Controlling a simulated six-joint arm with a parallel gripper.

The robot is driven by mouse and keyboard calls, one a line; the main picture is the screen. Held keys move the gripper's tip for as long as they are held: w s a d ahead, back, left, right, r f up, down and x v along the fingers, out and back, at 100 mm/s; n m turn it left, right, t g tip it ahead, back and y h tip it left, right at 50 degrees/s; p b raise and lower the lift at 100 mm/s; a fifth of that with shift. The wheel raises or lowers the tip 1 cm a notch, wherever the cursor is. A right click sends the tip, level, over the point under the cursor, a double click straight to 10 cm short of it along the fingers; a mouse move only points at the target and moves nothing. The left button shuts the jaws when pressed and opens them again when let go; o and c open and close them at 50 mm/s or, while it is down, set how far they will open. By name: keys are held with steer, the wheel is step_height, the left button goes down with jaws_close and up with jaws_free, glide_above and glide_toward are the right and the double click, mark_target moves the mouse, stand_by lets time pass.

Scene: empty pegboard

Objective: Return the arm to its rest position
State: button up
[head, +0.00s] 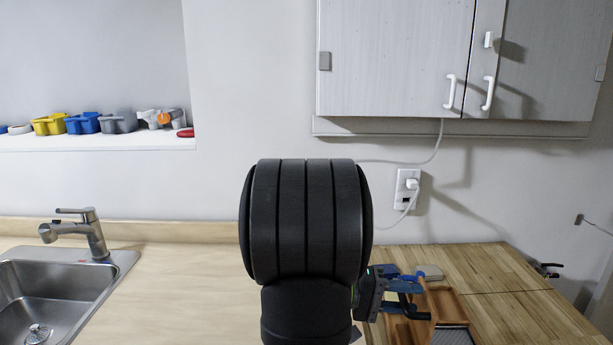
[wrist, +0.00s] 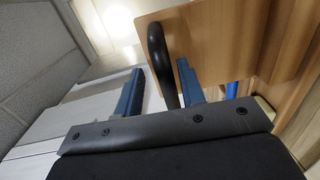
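My arm stands upright in the middle of the head view, its black joint covering part of the counter. My gripper (head: 408,284) is at its right side, low over the wooden worktop, partly hidden. In the wrist view my gripper (wrist: 160,80) has its two blue fingers apart, so it is open. A black curved handle (wrist: 160,62) shows between the fingers, nearer the right one. I cannot tell whether it touches that finger. The handle appears to be on a wooden box (wrist: 225,45), which also shows in the head view (head: 447,304).
A sink (head: 40,300) with a faucet (head: 92,232) is at the left. Yellow, blue and grey holders sit on a ledge (head: 100,143). A wall cabinet (head: 395,60) hangs above a plugged outlet (head: 407,190).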

steer(key=shift+d+r+y, duration=0.2)
steer(key=shift+d+y, duration=0.1)
steer(key=shift+d, duration=0.4)
steer(key=shift+a+f, duration=0.2)
steer(key=shift+a, duration=0.4)
steer(key=w+a, duration=0.1)
steer(key=a, duration=1.6)
steer(key=shift+d, duration=0.15)
